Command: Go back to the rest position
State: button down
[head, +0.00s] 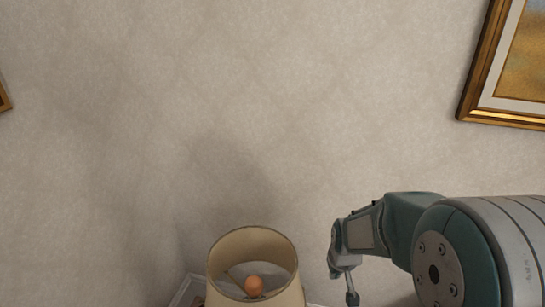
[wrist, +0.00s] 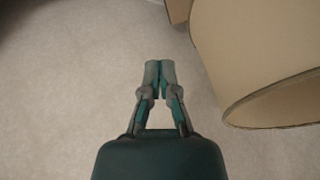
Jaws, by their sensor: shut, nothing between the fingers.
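My gripper (wrist: 159,68) shows in the middle of the wrist view with its two fingertips together and nothing between them. In the head view my arm comes in from the lower right. My gripper (head: 351,297) hangs at the lower middle there, pointing down, only partly in frame. It is to the right of a lamp and apart from it in that view.
A lamp with a beige shade (head: 253,250) and an orange bulb (head: 253,286) stands at the bottom middle. Its shade (wrist: 265,60) fills the upper right of the wrist view, close to my gripper. A gold-framed picture (head: 485,70) hangs on the pale wall (head: 250,110).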

jog(key=s+r+m+t, duration=0.1)
jog(key=s+r+t, duration=0.1)
jog(key=s+r, duration=1.6)
jog(key=shift+s+a+r+t, duration=0.15)
jog(key=shift+s+r+t, duration=0.05)
jog(key=shift+s+t, duration=0.2)
